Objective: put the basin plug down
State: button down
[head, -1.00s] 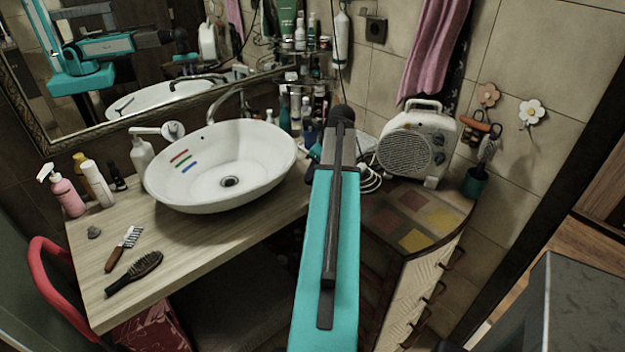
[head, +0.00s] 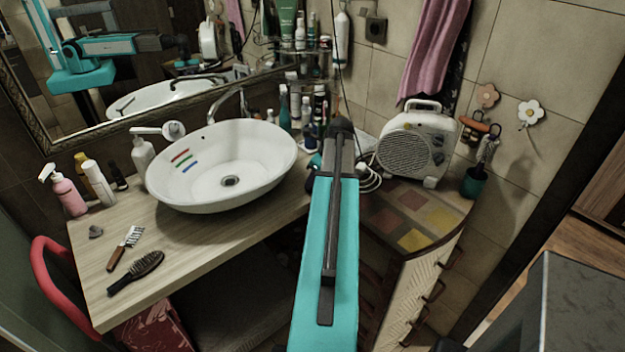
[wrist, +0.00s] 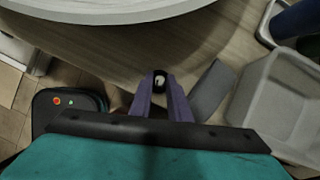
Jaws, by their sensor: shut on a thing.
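My gripper (wrist: 160,92) shows in the wrist view as two purple fingers, closed on a small dark round thing with a pale centre, which I take to be the basin plug (wrist: 160,76). The plug is held at the fingertips, over or close to the wooden counter (wrist: 215,40); the exact gap cannot be told. In the head view my arm hides the plug and most of the gripper, just right of the white basin (head: 222,165). The basin's rim also shows at the top left of the wrist view (wrist: 90,12).
In the wrist view a grey open bin (wrist: 285,105) and a grey slab (wrist: 211,90) lie right of the fingers. The head view shows bottles (head: 300,105) behind, a white heater (head: 410,148) at right, and brushes (head: 135,272) at left.

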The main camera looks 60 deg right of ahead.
jog(key=shift+f, duration=0.1)
jog(key=c, duration=1.7)
grip_release()
jog(key=shift+o, duration=0.2)
jog(key=b+v, duration=0.2)
jog(key=v, duration=1)
jog(key=shift+r, duration=0.25)
